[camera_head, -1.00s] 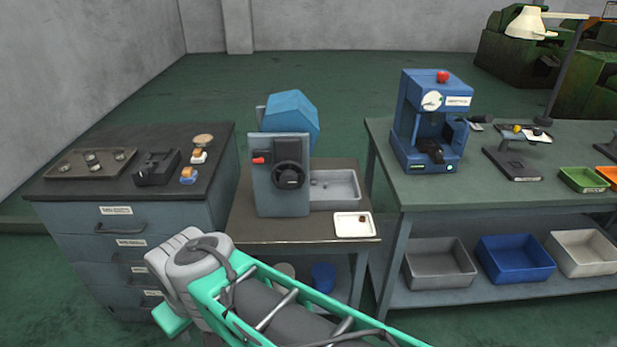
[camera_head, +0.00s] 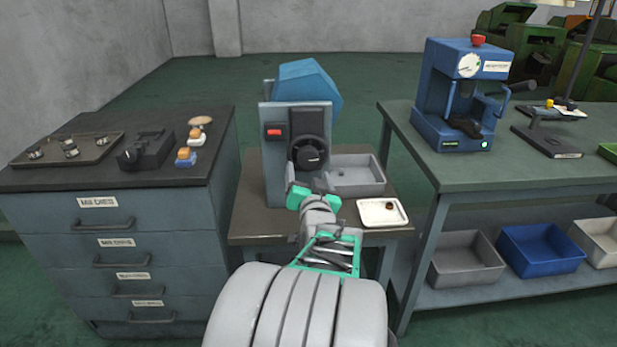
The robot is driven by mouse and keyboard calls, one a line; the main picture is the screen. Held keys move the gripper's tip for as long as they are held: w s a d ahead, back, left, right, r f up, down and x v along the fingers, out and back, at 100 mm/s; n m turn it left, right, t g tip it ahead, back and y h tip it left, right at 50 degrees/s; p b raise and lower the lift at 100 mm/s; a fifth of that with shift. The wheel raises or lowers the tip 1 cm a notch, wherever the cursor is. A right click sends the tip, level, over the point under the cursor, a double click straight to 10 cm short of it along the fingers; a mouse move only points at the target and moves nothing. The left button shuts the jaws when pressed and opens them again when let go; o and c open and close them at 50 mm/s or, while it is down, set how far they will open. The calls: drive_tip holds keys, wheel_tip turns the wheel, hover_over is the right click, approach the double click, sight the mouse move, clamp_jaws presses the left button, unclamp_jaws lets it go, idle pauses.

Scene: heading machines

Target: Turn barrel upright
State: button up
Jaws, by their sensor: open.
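A blue faceted barrel (camera_head: 308,85) sits tilted on top of a grey machine, leaning toward the upper right. The machine's upright grey housing (camera_head: 276,170) carries a black handwheel (camera_head: 309,150) with a knob and a red switch (camera_head: 274,132). Nothing shows between the fingers. My wrist hides the lower part of the housing.
A grey tray (camera_head: 357,187) stands right of the housing, with a white dish (camera_head: 390,214) in front. A drawer cabinet (camera_head: 100,240) flanks the left; a green-topped bench (camera_head: 490,172) with a blue press (camera_head: 452,125) flanks the right. The space above the handwheel is free.

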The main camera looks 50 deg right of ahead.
sight(309, 161)
drive_tip(key=x, duration=0.7)
drive_tip(key=shift+s+d+r, duration=0.1)
drive_tip(key=shift+d+r, duration=0.2)
drive_tip(key=shift+d, duration=0.3)
drive_tip(key=shift+c, duration=0.6)
drive_tip(key=c, duration=1.3)
